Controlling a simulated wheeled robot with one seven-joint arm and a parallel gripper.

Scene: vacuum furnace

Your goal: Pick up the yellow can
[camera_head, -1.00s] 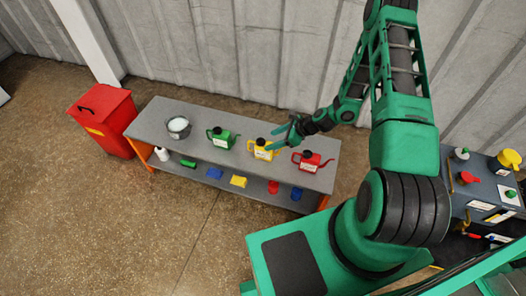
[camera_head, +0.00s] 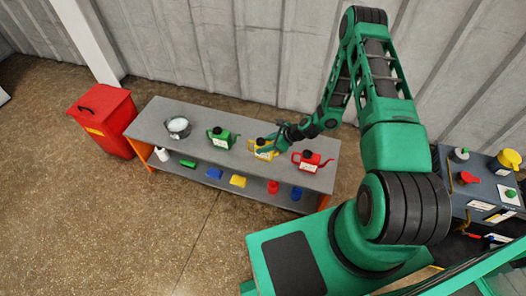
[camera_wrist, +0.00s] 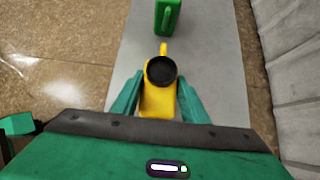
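The yellow can (camera_head: 262,150) stands upright on the grey table between the green can (camera_head: 221,137) and the red can (camera_head: 311,161). It has a black cap and a white label. In the wrist view the yellow can (camera_wrist: 158,98) lies between the two green fingers of my gripper (camera_wrist: 158,100), one on each side. The fingers are spread, and their contact with the can cannot be made out. In the head view my gripper (camera_head: 272,142) reaches the can from the right, and partly hides it.
The grey table (camera_head: 160,110) also holds a metal bucket (camera_head: 178,126) at left. Its lower shelf carries small coloured items, such as a yellow one (camera_head: 238,181). A red bin (camera_head: 105,122) stands left. A corrugated wall (camera_head: 240,50) runs behind.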

